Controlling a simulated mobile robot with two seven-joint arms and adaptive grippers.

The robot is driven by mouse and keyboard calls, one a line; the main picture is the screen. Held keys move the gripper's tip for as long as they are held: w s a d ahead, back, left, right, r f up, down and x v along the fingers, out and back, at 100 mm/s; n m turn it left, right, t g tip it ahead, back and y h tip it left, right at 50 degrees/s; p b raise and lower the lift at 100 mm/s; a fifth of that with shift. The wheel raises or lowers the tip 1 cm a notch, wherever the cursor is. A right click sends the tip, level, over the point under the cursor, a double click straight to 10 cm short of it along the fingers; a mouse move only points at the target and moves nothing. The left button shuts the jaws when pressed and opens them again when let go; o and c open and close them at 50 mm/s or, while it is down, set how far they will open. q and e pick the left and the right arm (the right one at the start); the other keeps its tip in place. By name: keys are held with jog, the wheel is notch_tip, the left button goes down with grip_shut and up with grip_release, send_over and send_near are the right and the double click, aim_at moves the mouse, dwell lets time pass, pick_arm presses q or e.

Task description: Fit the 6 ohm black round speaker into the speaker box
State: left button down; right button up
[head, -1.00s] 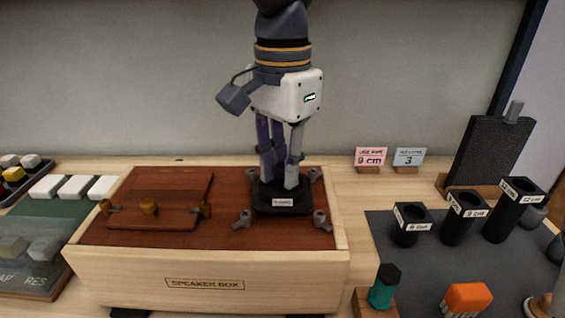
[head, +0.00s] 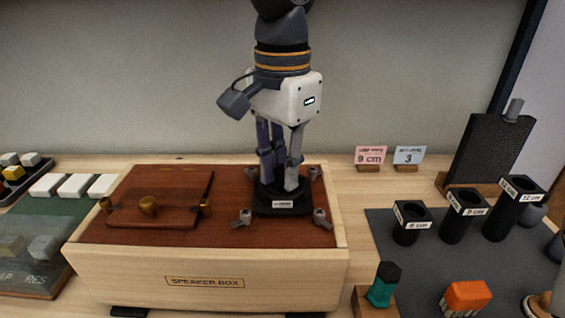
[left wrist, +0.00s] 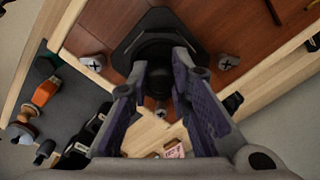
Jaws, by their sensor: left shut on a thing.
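My left gripper (head: 278,183) points straight down and is shut on a black speaker (head: 266,207) with a small white label, too blurred to read. The speaker is at the right part of the wooden speaker box (head: 180,262), level with its red-brown top, among several grey corner clamps (head: 321,217). I cannot tell whether it is fully seated in the opening. In the left wrist view, the gripper fingers (left wrist: 160,72) close on the round middle of the speaker (left wrist: 135,42), whose flange has cut corners. The opening is hidden. My right gripper is not in view.
A hinged red-brown lid (head: 170,190) with a brass knob lies on the box's left part. Several black tubes with cm labels (head: 463,217) stand on a dark mat (head: 425,270) at right. A green-handled tool (head: 384,286) and an orange brush (head: 466,296) are in front. Cards (head: 371,155) stand behind.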

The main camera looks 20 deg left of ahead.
pick_arm(q)
jog(key=shift+f, duration=0.35)
jog(key=c, duration=1.4)
grip_release()
